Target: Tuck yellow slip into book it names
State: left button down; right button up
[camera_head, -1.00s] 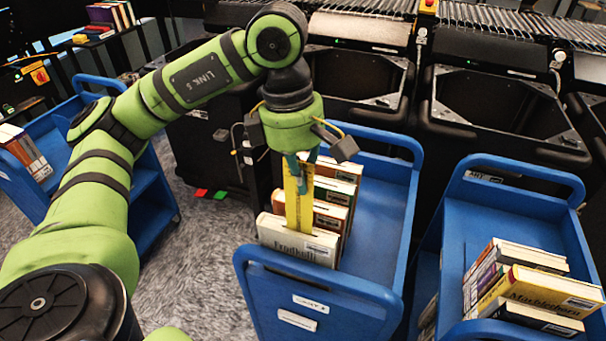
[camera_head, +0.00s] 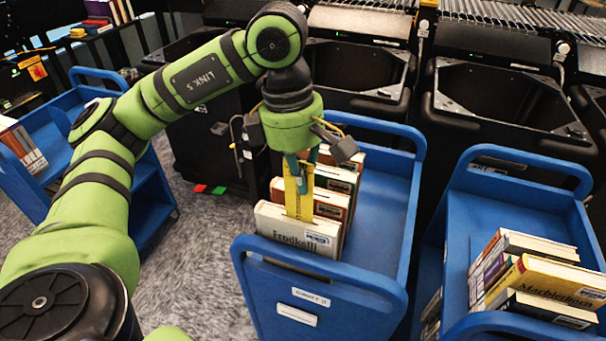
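My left gripper (camera_head: 299,165) points down over the middle blue cart (camera_head: 385,185). It is shut on the yellow slip (camera_head: 298,196), which hangs upright from the fingers. The slip's lower end is at the top of the row of books, just behind the cream book lettered "Frodkelli" (camera_head: 292,232). I cannot tell whether it is between pages or beside the book. Behind stand an orange-spined book (camera_head: 331,205), a green one (camera_head: 336,178) and more. Any writing on the slip is too small to read. My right gripper is not in view.
The right blue cart (camera_head: 515,185) holds several books, among them a yellow one lettered "Marblehorn" (camera_head: 560,282). Another blue cart (camera_head: 60,145) with books stands at the left. Black bins (camera_head: 500,105) line the back under rollers. The middle cart's right side is bare.

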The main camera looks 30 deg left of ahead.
pick_arm(q)
jog(key=shift+f+b, duration=2.35)
jog(key=shift+f, duration=0.25)
jog(key=c, duration=1.4)
grip_release()
jog(key=shift+o, duration=0.2)
jog(key=shift+r, duration=0.15)
notch_tip(320, 180, up, 21)
jog(key=a+p, duration=0.1)
jog(key=p, duration=0.8)
jog(key=shift+s+a+p, duration=0.25)
jog(key=shift+a+p, duration=0.05)
jog(key=shift+p, duration=0.1)
jog(key=shift+f, duration=0.2)
